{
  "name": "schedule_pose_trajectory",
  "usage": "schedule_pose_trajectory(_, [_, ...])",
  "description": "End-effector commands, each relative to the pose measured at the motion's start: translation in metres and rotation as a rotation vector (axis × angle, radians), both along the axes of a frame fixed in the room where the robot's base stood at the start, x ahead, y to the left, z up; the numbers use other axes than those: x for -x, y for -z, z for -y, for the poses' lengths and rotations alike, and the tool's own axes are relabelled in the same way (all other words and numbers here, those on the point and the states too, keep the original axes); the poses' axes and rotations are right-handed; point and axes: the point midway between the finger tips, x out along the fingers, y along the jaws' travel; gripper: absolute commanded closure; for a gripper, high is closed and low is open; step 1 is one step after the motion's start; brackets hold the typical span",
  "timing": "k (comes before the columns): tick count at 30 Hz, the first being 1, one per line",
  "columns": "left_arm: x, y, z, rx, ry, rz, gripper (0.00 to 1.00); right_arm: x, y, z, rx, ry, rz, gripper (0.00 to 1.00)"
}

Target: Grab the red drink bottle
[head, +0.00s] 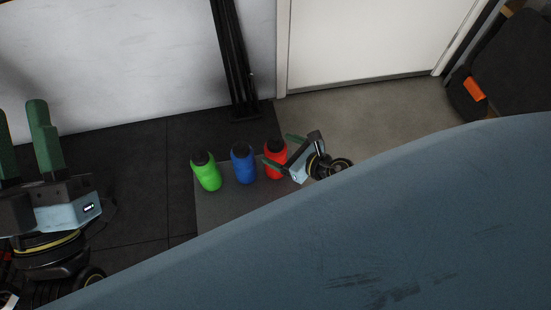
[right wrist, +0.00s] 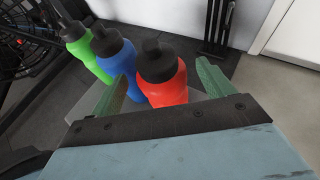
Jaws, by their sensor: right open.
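The red drink bottle (head: 274,152) with a black cap stands upright at the right end of a row of bottles on a grey surface. In the right wrist view the red bottle (right wrist: 165,90) shows between the two green fingers. My right gripper (head: 278,149) is open around or just short of it; the exact depth is hard to tell. The right gripper also shows in its wrist view (right wrist: 160,88), with no clear contact on the bottle. My left gripper (head: 22,140) is at the far left of the head view, fingers apart and empty, well away from the bottles.
A blue bottle (head: 243,166) stands close left of the red one, and a green bottle (head: 207,174) stands left of that. The grey surface (head: 225,205) carries all of them. A white wall (head: 130,60) and black poles (head: 232,60) are behind.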

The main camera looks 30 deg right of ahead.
Motion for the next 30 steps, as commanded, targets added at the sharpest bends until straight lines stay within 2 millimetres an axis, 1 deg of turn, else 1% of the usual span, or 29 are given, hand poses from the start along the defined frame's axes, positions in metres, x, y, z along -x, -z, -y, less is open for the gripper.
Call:
schedule_pose_trajectory(1, [0.002,0.001,-0.001,0.008,0.000,0.029,0.64,-0.008,0.005,-0.003,-0.001,0.002,0.002,0.20])
schedule_pose_trajectory(4, [0.006,-0.002,-0.002,0.022,0.000,0.074,0.64,-0.016,0.009,-0.007,-0.001,0.002,0.001,0.20])
schedule_pose_trajectory(7, [0.008,-0.004,-0.002,0.028,-0.001,0.093,0.64,-0.020,0.010,-0.009,0.000,0.001,0.000,0.20])
schedule_pose_trajectory(13, [0.008,-0.005,-0.002,0.028,-0.001,0.095,0.64,-0.020,0.009,-0.008,0.001,0.001,-0.001,0.20])
schedule_pose_trajectory(30, [0.008,-0.005,-0.002,0.028,-0.002,0.094,0.64,-0.020,0.010,-0.008,0.001,0.001,-0.001,0.94])
